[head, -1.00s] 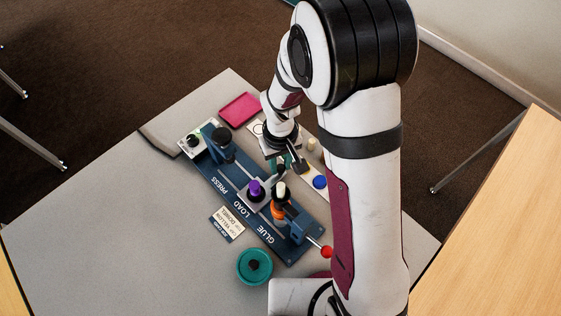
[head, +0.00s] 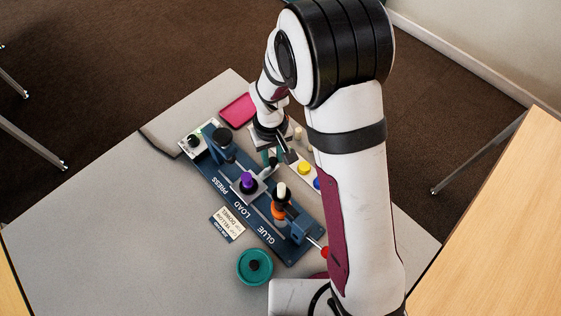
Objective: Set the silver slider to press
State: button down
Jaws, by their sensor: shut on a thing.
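The silver slider (head: 256,190) sits on the blue station board (head: 291,258) and carries an upright purple piece (head: 247,181). It stands between the LOAD and PRESS labels, short of the dark press (head: 223,148) at the board's upper left end. My gripper (head: 272,161) is low at the board's far side, shut on the slider's dark handle. The fingertips and the handle are small and partly hidden, so the exact grip is unclear. The orange glue post (head: 279,208) with a pale top stands on the GLUE side.
A box with a dark knob (head: 193,141) stands beyond the press. A pink tray (head: 238,109) lies behind my gripper. Yellow (head: 304,168) and blue buttons are right of it. A red ball (head: 326,252), a label card (head: 228,223) and a teal round container (head: 255,266) are nearer.

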jog(key=w+a, duration=0.4)
jog(key=shift+w+a, duration=0.15)
jog(key=shift+w, duration=0.1)
jog(key=c, duration=0.6)
grip_release()
jog(key=shift+c, duration=0.2)
jog(key=shift+s, duration=0.1)
notch_tip(320, 180, up, 16)
jog(key=shift+f, duration=0.1)
